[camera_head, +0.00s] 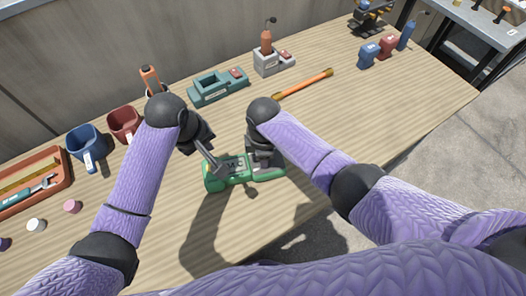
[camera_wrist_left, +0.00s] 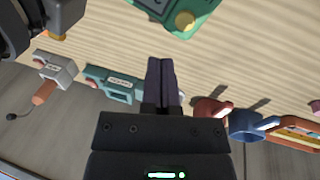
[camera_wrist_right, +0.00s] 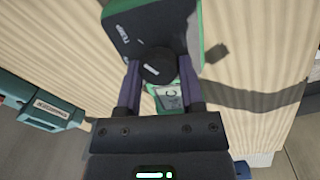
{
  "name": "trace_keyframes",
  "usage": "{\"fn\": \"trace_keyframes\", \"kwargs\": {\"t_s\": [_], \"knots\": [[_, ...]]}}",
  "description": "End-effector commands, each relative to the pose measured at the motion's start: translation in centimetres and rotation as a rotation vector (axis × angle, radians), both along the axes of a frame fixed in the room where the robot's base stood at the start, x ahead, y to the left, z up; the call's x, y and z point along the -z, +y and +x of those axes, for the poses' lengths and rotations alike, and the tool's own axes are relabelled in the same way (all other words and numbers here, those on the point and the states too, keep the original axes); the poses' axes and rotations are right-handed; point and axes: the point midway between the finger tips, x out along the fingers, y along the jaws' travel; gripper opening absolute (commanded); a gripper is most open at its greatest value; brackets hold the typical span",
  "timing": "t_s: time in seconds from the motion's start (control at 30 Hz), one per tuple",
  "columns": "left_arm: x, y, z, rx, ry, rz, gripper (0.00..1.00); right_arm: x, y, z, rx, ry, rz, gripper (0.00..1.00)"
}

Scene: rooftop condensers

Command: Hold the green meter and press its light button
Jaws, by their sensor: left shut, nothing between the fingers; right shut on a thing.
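The green meter (camera_head: 214,184) is near the front edge of the wooden table in the head view. My right gripper (camera_head: 262,168) is shut on it, towards its right end. In the right wrist view the meter (camera_wrist_right: 190,25) shows between and beyond the right fingers (camera_wrist_right: 160,88). My left gripper (camera_head: 221,172) is shut and empty, close over the meter's left part. In the left wrist view its closed fingertips (camera_wrist_left: 160,62) point towards the meter (camera_wrist_left: 150,8), whose round yellow button (camera_wrist_left: 185,20) shows.
A teal holder (camera_head: 205,94), a grey holder (camera_head: 270,67) and an orange-and-yellow bar (camera_head: 303,84) lie behind the arms. Blue (camera_head: 86,145) and red (camera_head: 123,123) bins and an orange tray (camera_head: 62,183) stand at left. The table's right part is largely clear.

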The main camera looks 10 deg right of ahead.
Motion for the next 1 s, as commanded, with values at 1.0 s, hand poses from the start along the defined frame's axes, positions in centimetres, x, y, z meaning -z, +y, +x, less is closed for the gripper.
{"fn": "trace_keyframes", "kwargs": {"t_s": [1.0], "knots": [[5.9, 1.3, -0.7, -1.225, 0.024, -0.792, 0.0, 0.0, 0.0, 0.0, 0.0, 0.0, 0.001, 0.0]]}}
